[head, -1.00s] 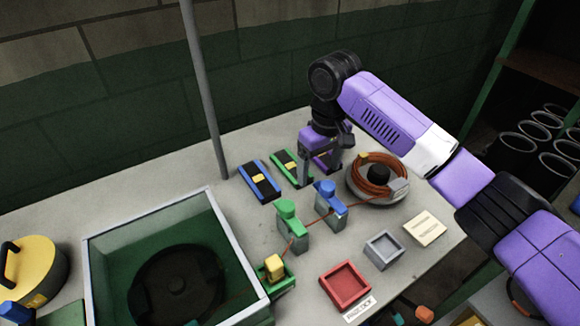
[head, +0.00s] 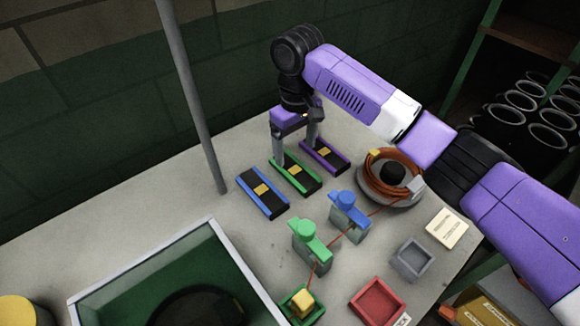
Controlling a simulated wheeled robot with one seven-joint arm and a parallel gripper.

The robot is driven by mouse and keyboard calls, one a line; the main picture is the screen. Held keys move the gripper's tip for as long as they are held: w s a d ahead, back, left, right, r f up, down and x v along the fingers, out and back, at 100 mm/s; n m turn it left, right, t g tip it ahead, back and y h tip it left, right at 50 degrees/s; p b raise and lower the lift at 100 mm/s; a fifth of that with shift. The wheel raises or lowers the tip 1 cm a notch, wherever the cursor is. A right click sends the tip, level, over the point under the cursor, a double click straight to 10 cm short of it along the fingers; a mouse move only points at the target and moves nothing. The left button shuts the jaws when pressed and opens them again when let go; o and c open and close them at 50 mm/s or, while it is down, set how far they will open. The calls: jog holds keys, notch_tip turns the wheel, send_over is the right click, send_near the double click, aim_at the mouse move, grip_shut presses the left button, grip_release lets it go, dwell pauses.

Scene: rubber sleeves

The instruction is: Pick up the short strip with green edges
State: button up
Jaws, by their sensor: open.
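The short strip with green edges (head: 295,174) lies flat on the grey table, dark on top with a small yellow patch in its middle. It is between a blue-edged strip (head: 262,193) on its left and a purple-edged strip (head: 325,156) on its right. My gripper (head: 294,153) points down with its jaws apart and empty. One finger shows near the far end of the green-edged strip and the other near the purple-edged strip. I cannot tell how high the fingertips are above the table.
Green and blue clamp posts (head: 311,241) with a red cord stand in front of the strips. A coiled orange cable (head: 388,172) is to the right, a glass-walled bin (head: 95,298) to the front left. A grey pole (head: 190,100) rises behind the blue-edged strip. Small red (head: 377,301) and grey trays are at front right.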

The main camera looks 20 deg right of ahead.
aim_at(295, 170)
jog(key=shift+s+a+f+p, duration=0.15)
jog(key=shift+f+p, duration=0.1)
jog(key=shift+f, duration=1.4)
jog(key=shift+s+d+f+p, duration=0.1)
jog(key=shift+f+p, duration=0.1)
jog(key=shift+f, duration=1.45)
jog(key=shift+c, duration=0.4)
jog(key=c, duration=1.4)
